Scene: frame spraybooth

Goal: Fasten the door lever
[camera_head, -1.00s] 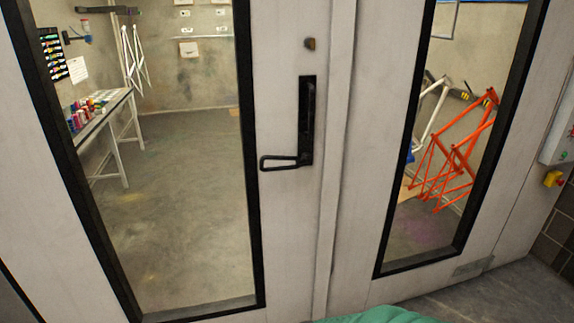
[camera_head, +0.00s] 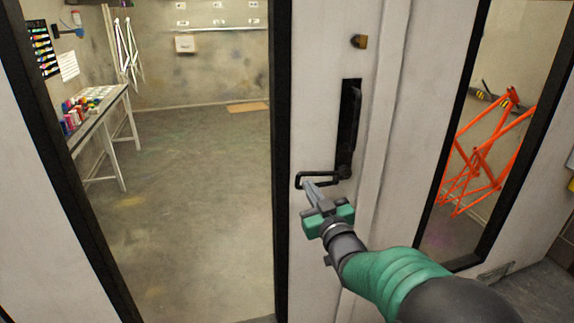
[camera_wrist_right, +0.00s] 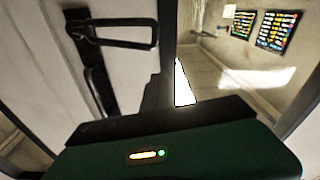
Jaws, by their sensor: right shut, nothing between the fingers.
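The black door lever (camera_head: 318,179) is a loop handle sticking out to the left, roughly level, from the foot of an upright black lock plate (camera_head: 349,120) on the pale door (camera_head: 308,80). In the right wrist view the lever loop (camera_wrist_right: 125,38) shows at upper left, with empty space inside it. My right gripper (camera_head: 308,187), with green sides, is shut and empty. Its tips overlap the lever's free left end in the head view; I cannot tell whether they touch. My left gripper is not in view.
Left of the lever is a large black-framed window (camera_head: 281,150); through it show a table (camera_head: 118,97) with coloured pots and a bare floor. A second window at right shows orange bike frames (camera_head: 480,150). A small brass lock (camera_head: 359,41) sits above the lever.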

